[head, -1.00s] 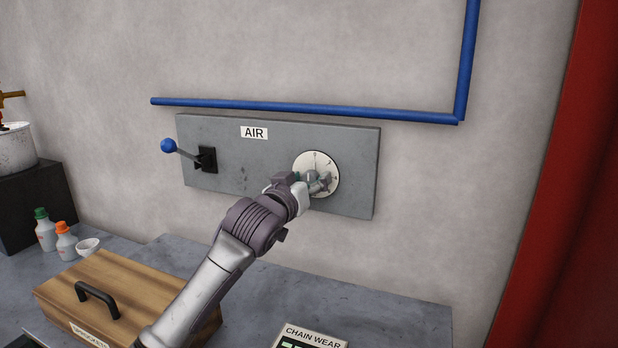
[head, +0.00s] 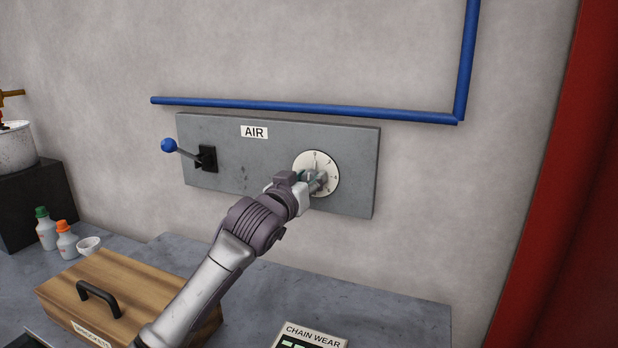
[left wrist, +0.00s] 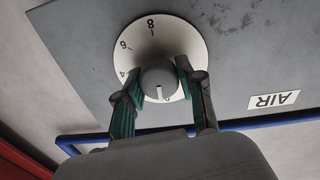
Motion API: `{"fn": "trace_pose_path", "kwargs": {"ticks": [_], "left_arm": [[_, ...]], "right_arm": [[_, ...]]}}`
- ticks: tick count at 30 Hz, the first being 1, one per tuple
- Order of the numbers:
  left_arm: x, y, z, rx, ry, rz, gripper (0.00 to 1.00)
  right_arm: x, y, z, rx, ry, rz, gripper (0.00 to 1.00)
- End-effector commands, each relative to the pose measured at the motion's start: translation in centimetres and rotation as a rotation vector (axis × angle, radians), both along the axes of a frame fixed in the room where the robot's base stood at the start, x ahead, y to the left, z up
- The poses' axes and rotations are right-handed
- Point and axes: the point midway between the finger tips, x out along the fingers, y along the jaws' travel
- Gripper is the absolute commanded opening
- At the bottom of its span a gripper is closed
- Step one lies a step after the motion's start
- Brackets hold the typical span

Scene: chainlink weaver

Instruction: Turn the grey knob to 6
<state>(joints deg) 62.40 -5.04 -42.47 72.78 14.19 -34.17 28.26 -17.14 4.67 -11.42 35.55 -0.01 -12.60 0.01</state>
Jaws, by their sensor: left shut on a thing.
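The grey knob (left wrist: 158,77) is round and sits at the middle of a white dial (head: 323,160) on the grey wall panel. In the left wrist view, which is upside down, the dial shows 8 at the top, 6 at the upper left and 4 at the left. The knob's white mark points down in that picture, near a figure too small to read and partly covered. My left gripper (head: 317,183) is shut on the knob, one green-padded finger on each side, as the left wrist view (left wrist: 158,70) shows. My right gripper is out of view.
The panel (head: 230,178) also carries an AIR label (head: 254,132) and a blue-tipped lever (head: 168,145). A blue pipe (head: 300,108) runs above. Below are a wooden box (head: 130,280), small bottles (head: 66,242) and a CHAIN WEAR sign (head: 312,335). A red upright stands at right.

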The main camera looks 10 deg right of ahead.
Motion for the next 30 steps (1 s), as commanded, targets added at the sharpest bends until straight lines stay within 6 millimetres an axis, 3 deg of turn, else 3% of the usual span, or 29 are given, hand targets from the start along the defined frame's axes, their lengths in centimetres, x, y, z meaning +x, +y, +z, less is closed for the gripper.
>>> {"fn": "trace_pose_path", "kwargs": {"ticks": [30], "left_arm": [[-0.1,-0.1,0.4,0.753,-0.507,-0.001,0.04]], "right_arm": [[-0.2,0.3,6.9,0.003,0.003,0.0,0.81]]}}
